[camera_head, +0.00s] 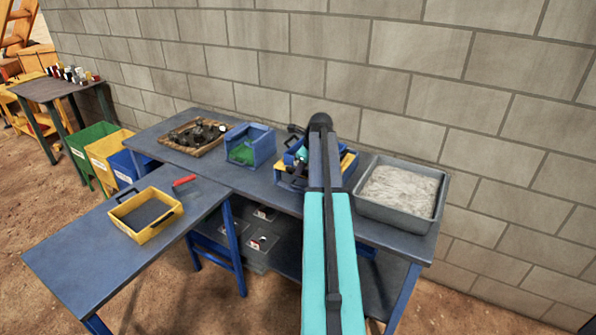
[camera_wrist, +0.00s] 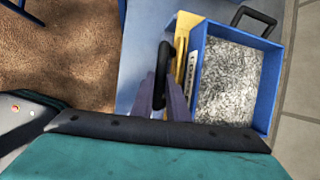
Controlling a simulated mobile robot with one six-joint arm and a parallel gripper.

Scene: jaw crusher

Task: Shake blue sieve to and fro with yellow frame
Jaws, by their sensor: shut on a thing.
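The blue sieve (camera_wrist: 273,75) is a blue rectangular box with a grey speckled mesh or fill and a black handle at its far end. In the head view the sieve (camera_head: 290,158) is partly hidden by my arm. The yellow frame (camera_wrist: 182,48) runs along the sieve's left side in the wrist view, and a yellow part (camera_head: 348,161) shows right of my arm in the head view. My gripper (camera_wrist: 161,98) is shut on an upright black handle (camera_wrist: 164,56) beside the yellow frame. I cannot tell which part that handle joins.
A grey tray of pale material (camera_head: 400,190) stands right of my arm. A blue bin with green content (camera_head: 250,145) and a wooden tray (camera_head: 196,136) stand left. A yellow sieve (camera_head: 146,213) lies on the front-left table (camera_head: 85,265). A block wall (camera_head: 440,70) closes the back.

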